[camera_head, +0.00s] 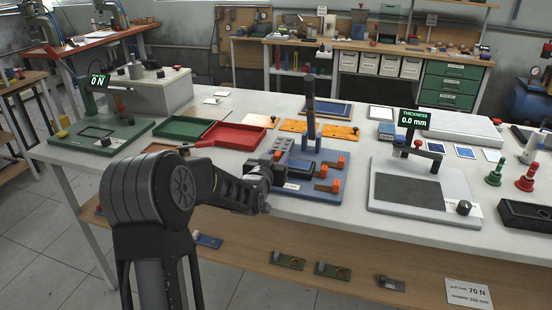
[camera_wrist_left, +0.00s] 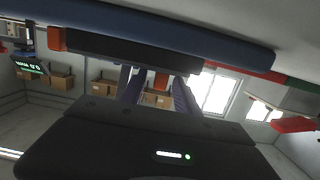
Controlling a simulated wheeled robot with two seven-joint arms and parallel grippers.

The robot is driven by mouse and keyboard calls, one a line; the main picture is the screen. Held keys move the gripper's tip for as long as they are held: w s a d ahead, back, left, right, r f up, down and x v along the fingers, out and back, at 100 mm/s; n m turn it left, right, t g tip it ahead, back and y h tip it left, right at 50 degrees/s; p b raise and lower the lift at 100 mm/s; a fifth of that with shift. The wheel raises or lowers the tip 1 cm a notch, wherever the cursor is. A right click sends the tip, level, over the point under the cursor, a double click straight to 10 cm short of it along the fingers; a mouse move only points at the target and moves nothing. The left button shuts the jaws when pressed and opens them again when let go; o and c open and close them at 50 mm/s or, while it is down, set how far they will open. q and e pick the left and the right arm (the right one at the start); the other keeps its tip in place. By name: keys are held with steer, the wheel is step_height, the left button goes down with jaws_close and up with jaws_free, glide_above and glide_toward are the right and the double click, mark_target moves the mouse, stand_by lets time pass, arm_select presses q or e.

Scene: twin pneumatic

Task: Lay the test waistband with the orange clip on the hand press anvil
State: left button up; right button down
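My left gripper (camera_head: 264,182) is at the front left edge of the blue press base (camera_head: 300,190). In the left wrist view its two fingers (camera_wrist_left: 155,90) stand apart, with a visible gap. A dark bar (camera_wrist_left: 130,50) with an orange end (camera_wrist_left: 57,40) lies just beyond the fingertips; I cannot tell whether they touch it. The base carries a tall dark lever (camera_head: 310,105), a dark flat piece (camera_head: 300,167) and several orange parts, one an orange block (camera_head: 340,160). I cannot tell which part is the clip of the test waistband. My right gripper is not in view.
Red (camera_head: 232,134) and green (camera_head: 184,129) trays stand left of the base. An orange strip (camera_head: 345,131) lies behind it. The thickness gauge (camera_head: 405,193) stands at right, and a green force stand (camera_head: 100,135) at far left.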

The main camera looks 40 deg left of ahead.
arm_select(q)
steer(key=shift+r, duration=0.1)
steer(key=shift+r+p, duration=0.15)
steer(key=shift+p, duration=0.2)
steer(key=b+v, duration=0.2)
steer(key=v, duration=1)
steer(key=shift+d, duration=0.1)
steer(key=shift+f, duration=0.25)
